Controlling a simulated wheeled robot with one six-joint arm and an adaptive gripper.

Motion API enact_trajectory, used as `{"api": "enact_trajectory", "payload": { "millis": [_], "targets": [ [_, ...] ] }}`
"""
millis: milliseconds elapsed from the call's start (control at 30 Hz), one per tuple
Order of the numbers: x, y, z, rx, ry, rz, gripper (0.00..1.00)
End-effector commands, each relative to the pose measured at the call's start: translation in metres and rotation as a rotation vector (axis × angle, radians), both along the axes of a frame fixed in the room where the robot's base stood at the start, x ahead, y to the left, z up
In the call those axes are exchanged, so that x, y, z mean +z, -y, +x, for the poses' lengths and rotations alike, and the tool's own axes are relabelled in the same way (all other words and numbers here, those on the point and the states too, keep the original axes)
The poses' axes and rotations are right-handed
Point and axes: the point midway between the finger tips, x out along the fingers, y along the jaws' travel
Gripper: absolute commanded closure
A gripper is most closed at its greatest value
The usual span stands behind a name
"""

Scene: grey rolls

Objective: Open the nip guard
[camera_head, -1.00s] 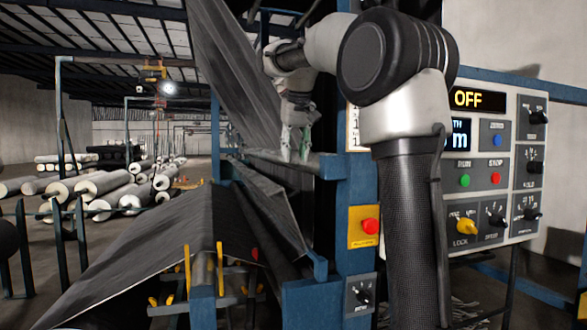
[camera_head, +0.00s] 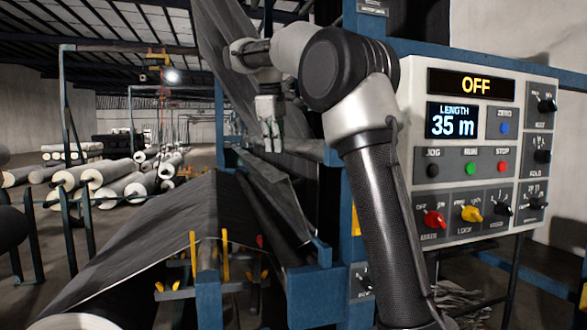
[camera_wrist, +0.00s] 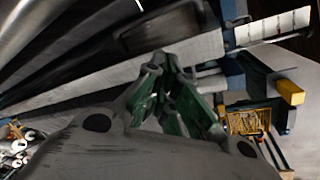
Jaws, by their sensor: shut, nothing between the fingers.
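My gripper (camera_head: 271,148) hangs pointing down over the machine's roll section in the head view. Its green-padded fingers (camera_wrist: 162,58) come together at the tips in the wrist view, with nothing between them. A pale grey bar (camera_head: 308,150) crosses the blue machine frame close to the gripper. I cannot tell for sure whether this bar is the nip guard, or whether the fingers touch it. Dark grey sheet material (camera_head: 238,75) rises behind the gripper. My arm hides part of the frame.
A control panel (camera_head: 480,150) at the right reads OFF and 35 m, with knobs and buttons. A blue post (camera_head: 352,210) stands behind my arm. Grey sheet (camera_head: 150,245) slopes down at the front left. Several rolls (camera_head: 110,185) lie on the floor at the left.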

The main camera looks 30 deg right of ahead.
Motion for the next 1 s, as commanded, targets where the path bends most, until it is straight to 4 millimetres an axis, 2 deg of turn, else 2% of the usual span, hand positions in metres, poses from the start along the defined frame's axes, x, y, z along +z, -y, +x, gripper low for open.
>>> {"api": "enact_trajectory", "payload": {
  "millis": [300, 500, 600, 700, 800, 1000],
  "targets": [
    [0.007, -0.003, -0.011, 1.018, -0.337, -0.198, 1.0],
    [0.021, 0.005, -0.029, 1.637, -0.523, -0.236, 1.0],
    [0.023, 0.006, -0.037, 1.884, -0.588, -0.229, 1.0],
    [0.023, 0.007, -0.041, 2.059, -0.626, -0.217, 1.0],
    [0.023, 0.007, -0.042, 2.156, -0.641, -0.214, 1.0],
    [0.009, 0.012, -0.044, 2.192, -0.647, -0.213, 1.0]
  ]
}}
